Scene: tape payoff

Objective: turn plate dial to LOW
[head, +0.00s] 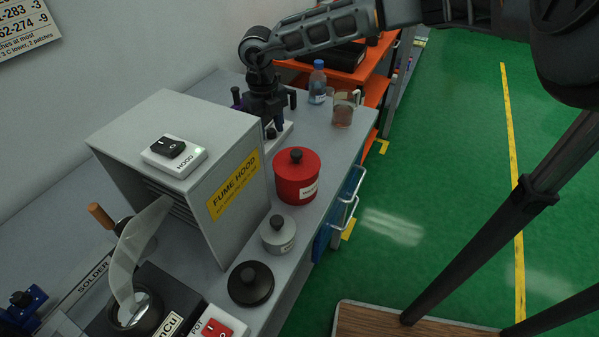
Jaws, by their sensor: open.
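My gripper (268,108) points down over the bench behind the fume hood, at the top centre of the head view. It is open. A pale, flat-edged thing (286,132) shows just below and beside it, mostly hidden by the gripper and the hood. It may be the plate, but I cannot tell. The plate dial and its LOW mark cannot be made out. Whether the gripper touches anything there is too small and covered to tell.
The grey fume hood (235,160) with a switch box (174,156) stands left of the gripper. A red canister (297,176), a grey lidded pot (278,235), a beaker (344,110) and a blue bottle (317,84) are nearby. Green floor (440,160) lies open to the right.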

